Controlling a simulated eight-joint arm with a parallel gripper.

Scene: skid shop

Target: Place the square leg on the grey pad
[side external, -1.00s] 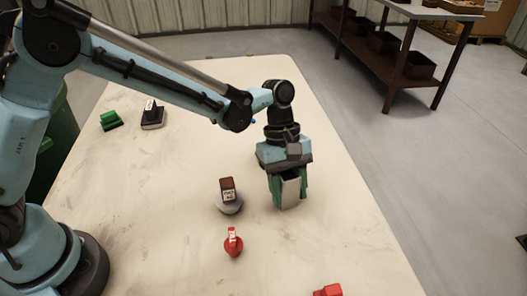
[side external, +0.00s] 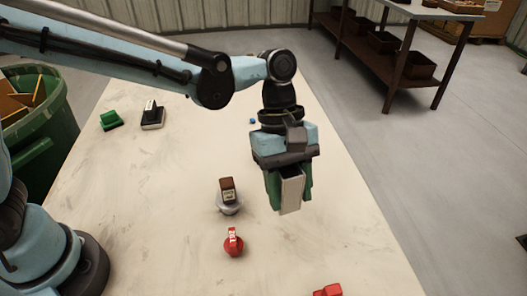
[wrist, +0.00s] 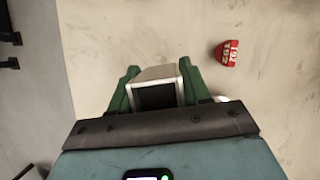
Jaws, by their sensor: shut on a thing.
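My gripper (side external: 288,187) is shut on the square leg (side external: 291,193), a pale, square-section piece held upright between green fingers. It appears to hang above the table's right half. In the wrist view the leg (wrist: 155,90) shows a dark square end between the fingers (wrist: 154,88). A round grey piece (side external: 230,209) stands left of the gripper with a brown, labelled block (side external: 227,189) on it. A flat dark and pale piece (side external: 153,122) with a black upright part lies at the far left. I cannot tell which of these is the grey pad.
A red labelled piece (side external: 233,243) stands nearer the camera, and another red piece (side external: 328,290) is at the bottom edge. A green piece (side external: 111,120) and a small blue one (side external: 252,121) lie farther back. A green bin (side external: 45,130) stands beside the table (side external: 150,220).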

